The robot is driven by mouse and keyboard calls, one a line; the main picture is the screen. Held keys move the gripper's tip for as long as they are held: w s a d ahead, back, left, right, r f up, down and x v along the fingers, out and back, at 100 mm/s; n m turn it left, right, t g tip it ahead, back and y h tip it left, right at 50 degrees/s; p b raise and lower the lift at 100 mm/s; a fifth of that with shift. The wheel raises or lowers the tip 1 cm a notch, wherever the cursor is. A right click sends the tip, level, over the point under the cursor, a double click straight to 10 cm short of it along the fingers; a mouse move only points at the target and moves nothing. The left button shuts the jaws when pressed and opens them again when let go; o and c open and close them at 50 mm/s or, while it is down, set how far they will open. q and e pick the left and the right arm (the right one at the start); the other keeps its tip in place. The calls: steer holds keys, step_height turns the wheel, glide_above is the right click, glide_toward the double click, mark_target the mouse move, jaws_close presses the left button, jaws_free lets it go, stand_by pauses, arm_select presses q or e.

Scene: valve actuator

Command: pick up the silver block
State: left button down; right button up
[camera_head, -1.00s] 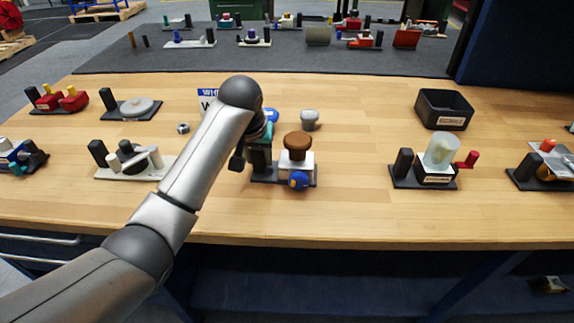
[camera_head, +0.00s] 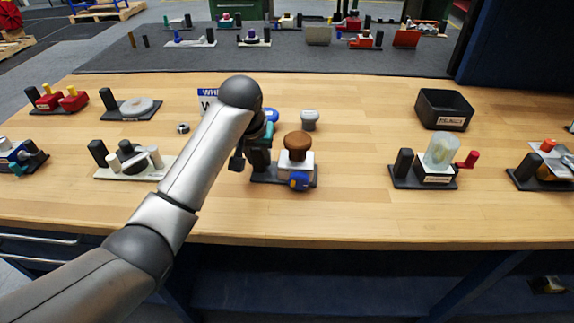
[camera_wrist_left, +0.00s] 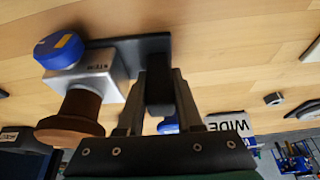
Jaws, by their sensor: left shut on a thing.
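The silver block (camera_head: 294,167) sits on a black base plate (camera_head: 263,178) near the middle of the table. It carries a brown knob (camera_head: 298,141) on top and a blue knob (camera_head: 300,181) with a yellow mark on its front. In the left wrist view the silver block (camera_wrist_left: 88,77) is left of the fingers and apart from them. My left gripper (camera_wrist_left: 160,100) is shut on the black post (camera_wrist_left: 159,88) that stands on the same base. In the head view my left gripper (camera_head: 254,160) is at the base's left end, and my wrist hides much of the post.
A grey mushroom-shaped knob (camera_head: 310,119) and a blue knob (camera_head: 271,115) stand just behind. A sign (camera_head: 208,98) is partly hidden by my arm. A black bin (camera_head: 444,108) is at the back right. Other valve units stand left and right.

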arm_select(q)
steer(key=shift+r, duration=0.15)
stand_by(0.3)
step_height(320, 180, up, 9)
steer(key=shift+f, duration=4.15)
steer(key=shift+f, duration=0.4)
steer(key=shift+f, duration=0.15)
